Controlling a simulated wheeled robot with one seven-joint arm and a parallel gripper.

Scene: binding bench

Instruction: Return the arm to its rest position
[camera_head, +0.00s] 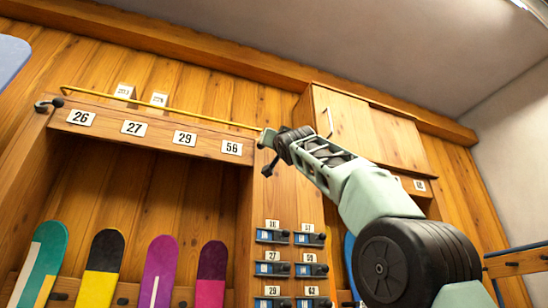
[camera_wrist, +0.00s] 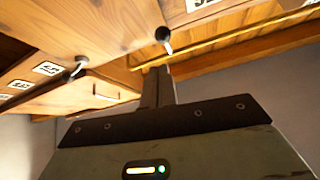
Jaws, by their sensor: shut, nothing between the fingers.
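My arm (camera_head: 375,195) reaches up and to the left from the lower right of the head view. My gripper (camera_head: 266,138) is at its far end, in front of the right end of the numbered board, small and seen at an angle. In the wrist view the two fingers of my gripper (camera_wrist: 157,76) are together, with nothing between them. I cannot tell whether the gripper touches the board or the yellow rail behind it.
A wooden rack has a numbered board (camera_head: 155,131) and a yellow rail (camera_head: 160,106). Colourful boards (camera_head: 158,270) stand below at left. Labelled holders (camera_head: 272,236) line the post. A wooden cabinet (camera_head: 370,130) hangs behind my arm. A dark hook (camera_head: 47,104) juts out at left.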

